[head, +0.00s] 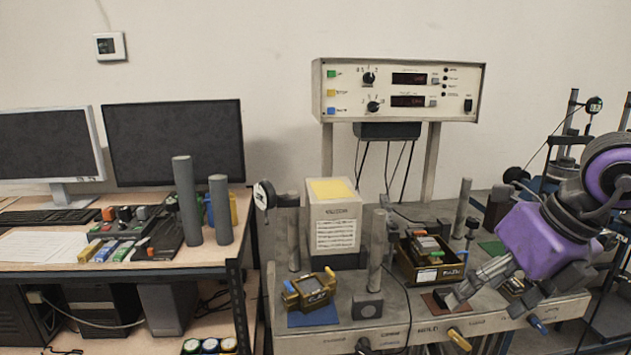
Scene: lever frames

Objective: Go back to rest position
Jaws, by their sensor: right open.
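My right arm, purple and grey, comes in from the right in the head view. Its gripper (470,287) is open, low over the front right part of the grey bench (408,309). It is close to a brown pad (433,301) and in front of an open box of parts (432,258). I cannot tell whether the fingertips touch the bench, and I see nothing held between them. My left gripper is not in view.
A brass-coloured device (309,290) sits on a blue pad at the bench's front left. Upright grey posts (376,245), a pale box (333,215) and a control panel (400,90) stand behind. A desk with monitors (174,142) is at left.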

